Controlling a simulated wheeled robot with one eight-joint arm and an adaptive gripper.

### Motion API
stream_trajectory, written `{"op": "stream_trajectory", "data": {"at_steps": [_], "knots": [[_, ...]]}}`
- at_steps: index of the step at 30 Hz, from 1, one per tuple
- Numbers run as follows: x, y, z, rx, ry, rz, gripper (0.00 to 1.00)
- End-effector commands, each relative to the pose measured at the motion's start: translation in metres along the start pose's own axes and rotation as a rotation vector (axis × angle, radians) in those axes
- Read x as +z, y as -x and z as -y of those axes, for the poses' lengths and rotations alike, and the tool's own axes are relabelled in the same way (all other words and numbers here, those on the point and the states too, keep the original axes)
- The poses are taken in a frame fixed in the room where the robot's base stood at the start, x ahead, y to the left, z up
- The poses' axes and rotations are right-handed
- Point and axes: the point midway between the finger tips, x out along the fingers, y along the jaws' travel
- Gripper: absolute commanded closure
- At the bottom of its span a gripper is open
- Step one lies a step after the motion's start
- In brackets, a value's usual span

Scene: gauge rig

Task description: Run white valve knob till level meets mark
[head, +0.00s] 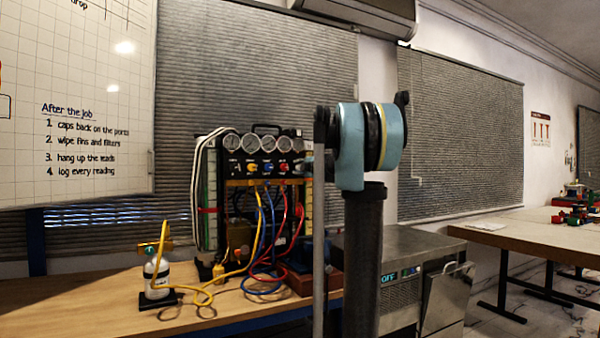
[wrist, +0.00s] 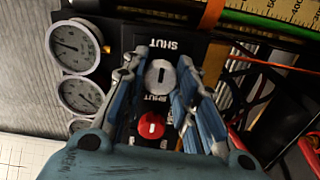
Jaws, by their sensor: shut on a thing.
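The white valve knob (wrist: 160,77) shows in the wrist view on a black panel, with a dark slot across its face and a SHUT label beside it. My gripper (wrist: 164,62) has its blue-and-grey fingers on either side of this knob and is shut on it. The gauge rig (head: 262,141) stands on the bench in the head view, where my arm covers its right side. A yellow-green numbered scale (wrist: 285,8) crosses the top right of the wrist view. I cannot make out a level or mark on it.
A red knob (wrist: 151,125) sits close to the white one, between my fingers. Round gauges (wrist: 73,45) line the panel's left. Red, blue and yellow hoses (head: 262,270) hang before the rig. A white bottle (head: 157,274) stands on the bench's left.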

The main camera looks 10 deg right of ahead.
Motion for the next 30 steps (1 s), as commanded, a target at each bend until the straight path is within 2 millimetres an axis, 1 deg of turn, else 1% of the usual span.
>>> {"op": "stream_trajectory", "data": {"at_steps": [9, 22, 23, 24, 25, 30], "knots": [[-0.0007, 0.0005, 0.0021, -0.002, -0.077, -0.001, 0.97], [-0.0017, 0.0003, 0.0024, -0.002, -0.083, -0.003, 0.97], [-0.0017, 0.0003, 0.0024, -0.002, -0.083, -0.003, 0.69], [-0.0017, 0.0002, 0.0023, -0.002, -0.083, -0.003, 0.6], [-0.0017, 0.0002, 0.0021, -0.002, -0.083, -0.003, 0.53], [-0.0015, 0.0002, 0.0014, -0.001, -0.084, -0.003, 0.52]]}}
